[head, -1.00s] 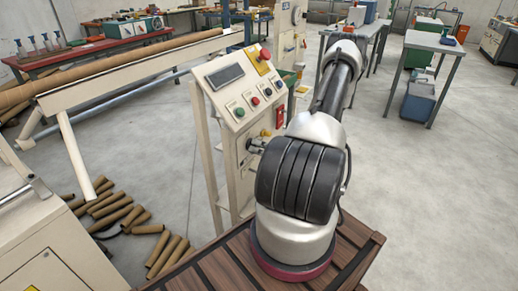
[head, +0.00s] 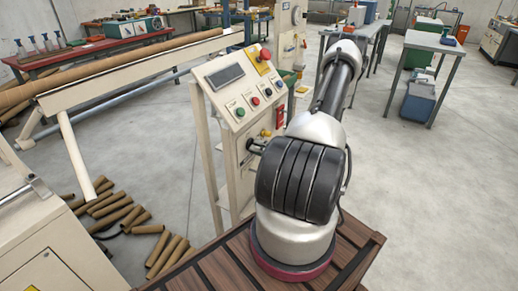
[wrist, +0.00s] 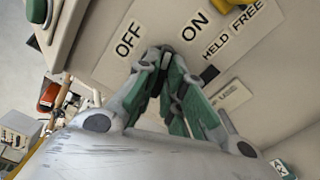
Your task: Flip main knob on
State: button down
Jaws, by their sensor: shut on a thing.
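The main knob is mostly hidden between my fingertips on the cream cabinet front. In the wrist view, my gripper (wrist: 164,58) is shut on it, with green pads on the fingers. The OFF label (wrist: 128,40) is to the left of the fingertips and the ON label (wrist: 196,26) is to the upper right. I cannot tell which label the knob points at. In the head view, the end of my arm reaches the front of the cream control cabinet (head: 237,177), below the sloped button panel (head: 240,88); the knob itself cannot be made out there.
A HELD/FREE label (wrist: 230,32) and a yellow part (wrist: 236,3) are near the fingers. The panel carries a red mushroom button (head: 265,54) and several small buttons. Brown tubes (head: 115,208) lie on the floor at left. Open floor (head: 420,200) spreads to the right.

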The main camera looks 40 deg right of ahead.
jog(key=shift+m, duration=2.2)
jog(key=c, duration=1.5)
grip_release()
jog(key=v, duration=1.2)
